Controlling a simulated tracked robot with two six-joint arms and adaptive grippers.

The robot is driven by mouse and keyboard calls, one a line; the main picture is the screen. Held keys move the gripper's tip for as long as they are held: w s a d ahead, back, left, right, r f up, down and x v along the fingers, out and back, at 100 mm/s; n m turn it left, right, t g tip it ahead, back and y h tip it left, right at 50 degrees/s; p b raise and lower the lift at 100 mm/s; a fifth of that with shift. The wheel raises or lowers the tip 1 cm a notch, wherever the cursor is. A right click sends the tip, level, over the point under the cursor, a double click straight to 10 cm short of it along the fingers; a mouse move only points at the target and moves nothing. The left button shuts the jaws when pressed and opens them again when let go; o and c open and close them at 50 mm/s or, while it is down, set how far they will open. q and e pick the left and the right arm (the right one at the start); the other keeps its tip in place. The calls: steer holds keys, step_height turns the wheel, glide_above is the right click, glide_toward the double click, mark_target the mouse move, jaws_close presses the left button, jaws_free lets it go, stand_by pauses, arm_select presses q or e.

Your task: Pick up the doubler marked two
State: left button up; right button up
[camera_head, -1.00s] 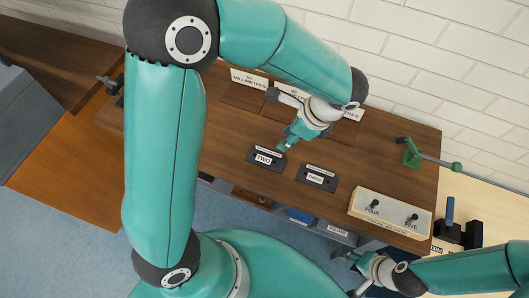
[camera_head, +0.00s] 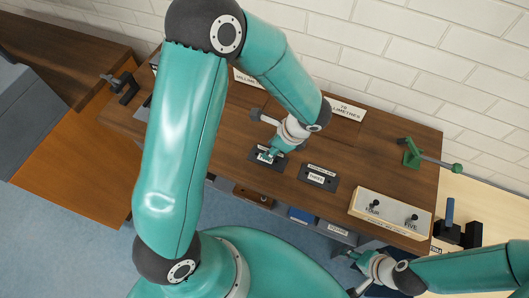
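The doubler marked two (camera_head: 255,156) is a small black plate with a white label, lying flat on the brown table. My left gripper (camera_head: 267,157) reaches down over it from the upper right. Its fingertips cover part of the plate and label. I cannot tell whether they touch the plate, or whether the fingers are open or shut. My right gripper (camera_head: 348,255) is at the bottom, in front of the table and away from the doubler. Its fingers are too small to read.
A similar black plate marked three (camera_head: 318,178) lies just to the right. Further right is a pale block with pegs (camera_head: 390,214) labelled four and five. A green clamp-like tool (camera_head: 412,153) stands behind it. White signs (camera_head: 346,110) stand near the wall.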

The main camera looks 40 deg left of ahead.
arm_select(q)
jaws_close()
steer(key=shift+r, duration=0.2)
stand_by(0.3)
